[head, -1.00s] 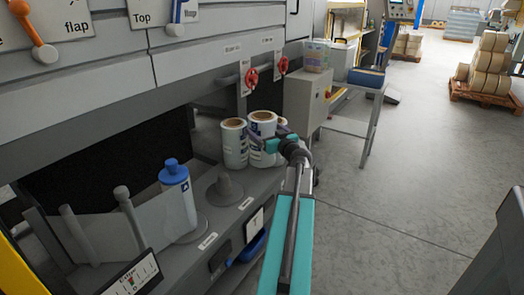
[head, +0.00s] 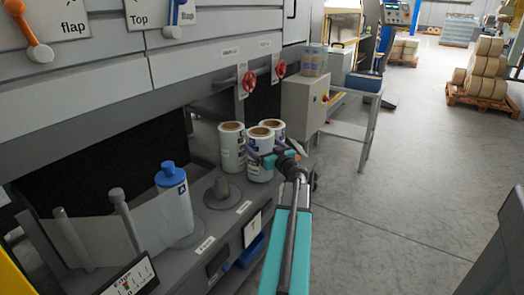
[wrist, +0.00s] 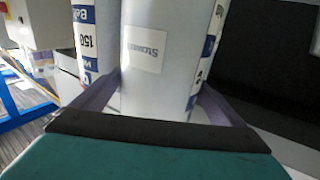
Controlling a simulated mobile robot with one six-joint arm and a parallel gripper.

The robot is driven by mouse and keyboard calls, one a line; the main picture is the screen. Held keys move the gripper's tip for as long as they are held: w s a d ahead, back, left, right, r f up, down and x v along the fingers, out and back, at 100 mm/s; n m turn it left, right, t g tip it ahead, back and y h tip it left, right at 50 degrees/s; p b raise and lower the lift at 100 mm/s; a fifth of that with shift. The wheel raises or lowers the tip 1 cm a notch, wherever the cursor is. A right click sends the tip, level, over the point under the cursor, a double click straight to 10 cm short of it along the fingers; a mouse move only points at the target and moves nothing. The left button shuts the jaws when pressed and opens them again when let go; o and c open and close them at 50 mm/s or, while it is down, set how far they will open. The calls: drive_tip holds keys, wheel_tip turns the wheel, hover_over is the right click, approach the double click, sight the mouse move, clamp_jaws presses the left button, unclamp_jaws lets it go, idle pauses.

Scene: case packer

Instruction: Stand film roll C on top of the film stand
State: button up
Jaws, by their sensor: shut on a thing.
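My gripper (head: 272,160) is shut on a white film roll (head: 259,160) with a brown core. The roll is upright, and its letter cannot be read. In the wrist view the held roll (wrist: 150,85) stands between the two fingers, with a small printed label facing me. A second roll (head: 232,150) stands close on its left and a third (head: 273,127) behind it, partly hidden. Whether the held roll's bottom touches the surface is not clear.
A blue-capped roll marked A (head: 175,198) stands further left on the machine ledge. The machine's panel overhangs the ledge, with red handwheels (head: 249,80) above the rolls. A grey cabinet (head: 304,105) and side table (head: 350,130) stand behind. The floor at right is open.

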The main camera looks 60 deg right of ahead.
drive_tip(key=shift+f, duration=0.65)
drive_tip(key=o, duration=1.8)
drive_tip(key=shift+s+a, duration=0.25)
drive_tip(key=shift+s, duration=0.1)
drive_tip(key=p+v, duration=0.1)
drive_tip(key=v, duration=1)
drive_tip(key=shift+s, duration=0.2)
